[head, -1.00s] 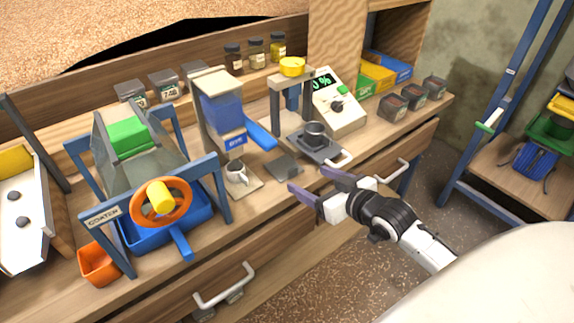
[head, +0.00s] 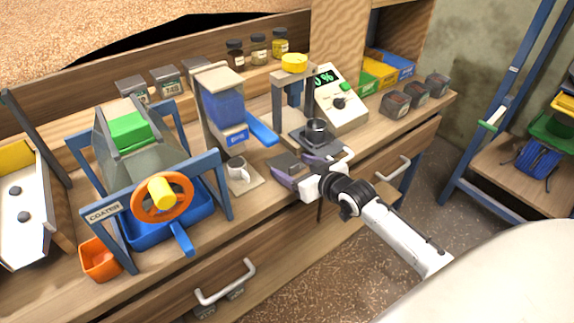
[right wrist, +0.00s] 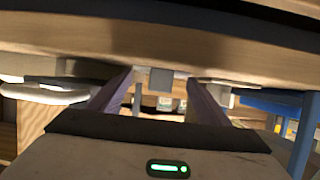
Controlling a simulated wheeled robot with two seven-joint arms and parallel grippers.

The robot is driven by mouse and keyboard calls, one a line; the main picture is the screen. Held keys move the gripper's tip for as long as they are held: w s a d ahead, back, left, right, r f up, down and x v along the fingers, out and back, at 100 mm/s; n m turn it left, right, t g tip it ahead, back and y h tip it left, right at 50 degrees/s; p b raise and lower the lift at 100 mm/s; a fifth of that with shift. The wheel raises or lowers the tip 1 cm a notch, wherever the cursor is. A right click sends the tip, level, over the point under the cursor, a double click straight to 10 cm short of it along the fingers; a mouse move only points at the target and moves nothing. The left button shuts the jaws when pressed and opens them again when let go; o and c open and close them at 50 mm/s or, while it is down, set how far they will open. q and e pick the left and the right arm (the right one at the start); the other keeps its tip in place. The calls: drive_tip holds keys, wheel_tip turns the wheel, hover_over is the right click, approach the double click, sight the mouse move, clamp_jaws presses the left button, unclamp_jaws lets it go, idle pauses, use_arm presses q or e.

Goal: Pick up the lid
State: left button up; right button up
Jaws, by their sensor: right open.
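The lid looks to be the flat dark grey square piece (head: 285,159) lying on the bench, between the white cup and the black-based press. My right gripper (head: 292,170) is open at bench height, its purple fingers reaching toward the lid from the front and partly hiding it. In the right wrist view a small grey block (right wrist: 162,80), probably part of the lid, shows between the two spread fingers (right wrist: 155,95). I cannot tell whether the fingers touch it. My left gripper is not in view.
Left of the lid, a white cup (head: 238,169) stands under the blue dispenser (head: 222,108). Close on the right is the press (head: 316,130) with a dark cup on its base. Farther left stands the coater (head: 162,200). Drawer handles (head: 225,284) stick out in front.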

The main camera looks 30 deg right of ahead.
drive_tip(key=c, duration=0.7)
drive_tip(key=shift+r, duration=0.1)
